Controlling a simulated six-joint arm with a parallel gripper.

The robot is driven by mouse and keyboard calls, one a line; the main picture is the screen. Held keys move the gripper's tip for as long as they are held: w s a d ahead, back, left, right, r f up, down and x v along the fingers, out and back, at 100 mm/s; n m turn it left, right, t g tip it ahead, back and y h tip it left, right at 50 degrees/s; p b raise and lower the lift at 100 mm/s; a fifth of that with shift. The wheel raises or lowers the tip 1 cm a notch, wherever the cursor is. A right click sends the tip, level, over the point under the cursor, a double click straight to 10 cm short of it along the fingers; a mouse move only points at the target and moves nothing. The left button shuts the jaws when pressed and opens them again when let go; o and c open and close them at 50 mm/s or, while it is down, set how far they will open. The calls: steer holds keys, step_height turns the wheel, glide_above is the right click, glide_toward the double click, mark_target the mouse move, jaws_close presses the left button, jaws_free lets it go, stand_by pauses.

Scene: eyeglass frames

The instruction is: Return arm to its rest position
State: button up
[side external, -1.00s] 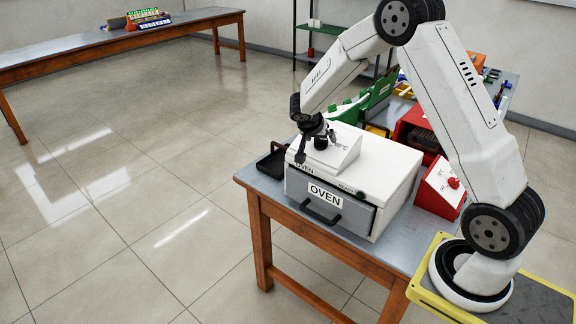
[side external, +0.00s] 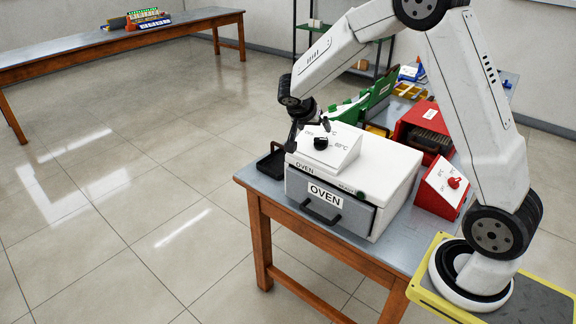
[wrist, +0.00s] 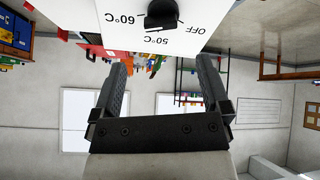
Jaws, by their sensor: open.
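My gripper (side external: 308,133) is in the side view just above and left of the oven's sloped control box, pointing down. In the wrist view its two fingers (wrist: 164,88) stand wide apart with nothing between them. The white oven (side external: 395,178) has a closed grey drawer front (side external: 350,215) with a dark handle. The control box (side external: 345,145) on top carries a black knob (side external: 321,143). The knob also shows at the top of the wrist view (wrist: 161,14), with 50°C, 60°C and OFF marks around it. The gripper is apart from the knob.
The table (side external: 262,187) holds a black tray (side external: 270,162), a green rack (side external: 362,105), a red box with a dark slotted front (side external: 425,135) and a red box with a knob (side external: 440,187). A shelf (side external: 335,30) stands behind. The floor to the left is clear.

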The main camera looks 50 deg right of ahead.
steer(key=s+a+f+n+t+y, duration=0.1)
steer(key=s+a+f+n+y, duration=0.2)
steer(key=s+a+n+y, duration=0.4)
steer(key=s+a+n, duration=0.7)
steer(key=s+a, duration=0.4)
steer(key=shift+f+t+y, duration=0.3)
steer(key=shift+y, duration=0.1)
